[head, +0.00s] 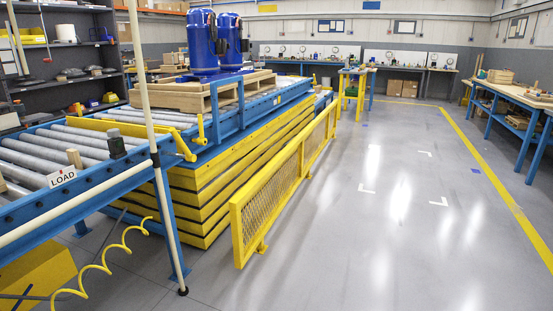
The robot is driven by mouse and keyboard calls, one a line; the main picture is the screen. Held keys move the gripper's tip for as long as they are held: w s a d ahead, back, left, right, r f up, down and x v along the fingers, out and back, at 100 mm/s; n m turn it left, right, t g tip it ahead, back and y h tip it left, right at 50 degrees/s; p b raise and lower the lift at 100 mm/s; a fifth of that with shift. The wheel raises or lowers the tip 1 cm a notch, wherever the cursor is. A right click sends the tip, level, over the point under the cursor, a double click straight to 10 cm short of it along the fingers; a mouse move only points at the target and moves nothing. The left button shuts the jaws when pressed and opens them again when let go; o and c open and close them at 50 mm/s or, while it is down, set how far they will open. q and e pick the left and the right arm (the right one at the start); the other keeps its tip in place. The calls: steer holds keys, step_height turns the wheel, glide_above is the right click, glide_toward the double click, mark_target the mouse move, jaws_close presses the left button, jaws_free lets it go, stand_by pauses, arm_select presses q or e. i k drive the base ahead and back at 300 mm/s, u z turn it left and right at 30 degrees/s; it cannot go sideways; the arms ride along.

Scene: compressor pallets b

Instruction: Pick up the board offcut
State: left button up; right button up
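No piece is clearly identifiable as the board offcut. I cannot tell whether either is the offcut. Neither of my grippers is in view.
Blue compressors (203,45) stand on a wooden pallet (190,95) on the conveyor. A yellow mesh barrier (285,185) flanks the yellow lift. A pale upright pole (150,120) and yellow coiled hose (105,268) are near left. Open grey floor (340,260) lies right, with workbenches beyond.

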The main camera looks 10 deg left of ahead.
mark_target(74, 154)
steer(key=u, duration=0.4)
steer(key=i, duration=1.85)
steer(key=u, duration=0.95)
